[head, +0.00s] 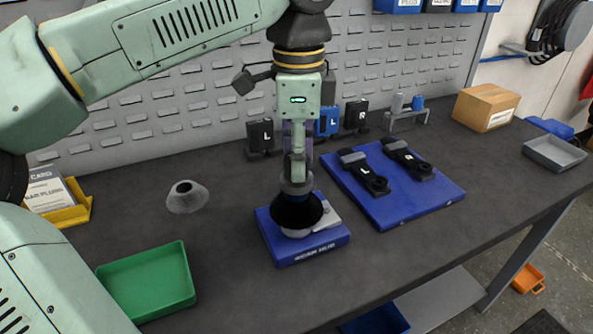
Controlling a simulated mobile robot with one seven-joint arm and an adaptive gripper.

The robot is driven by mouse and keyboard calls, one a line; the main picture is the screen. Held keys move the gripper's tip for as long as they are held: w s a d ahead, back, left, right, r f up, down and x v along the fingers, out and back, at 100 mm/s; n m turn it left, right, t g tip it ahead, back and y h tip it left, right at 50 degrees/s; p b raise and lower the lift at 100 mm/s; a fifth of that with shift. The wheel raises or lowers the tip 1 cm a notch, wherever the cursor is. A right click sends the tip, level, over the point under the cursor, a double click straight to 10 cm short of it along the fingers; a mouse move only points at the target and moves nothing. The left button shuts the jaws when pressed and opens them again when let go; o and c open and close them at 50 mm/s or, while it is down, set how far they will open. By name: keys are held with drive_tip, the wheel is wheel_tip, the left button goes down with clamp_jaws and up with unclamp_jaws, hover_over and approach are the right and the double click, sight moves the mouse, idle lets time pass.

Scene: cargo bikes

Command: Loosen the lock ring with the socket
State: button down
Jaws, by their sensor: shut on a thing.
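My gripper (297,168) points straight down over a blue fixture block (282,257) in the middle of the bench. It is shut on what appears to be the socket, a grey piece with a blue band (296,196). Directly below it is a black flared cone (297,212), apparently resting on a light grey part (322,222) on the block. I cannot tell whether the cone belongs to the held piece or the fixture. The lock ring cannot be made out; the gripper and cone cover the middle of the block.
A grey hollow cone (187,198) stands left of the block. A green tray (150,284) is front left, a yellow card bin (66,208) behind it. Right, a blue board (427,204) carries two black crank-like parts. Black and blue lettered holders and a small rack (407,117) stand behind.

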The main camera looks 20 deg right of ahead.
drive_tip(key=shift+r, duration=0.25)
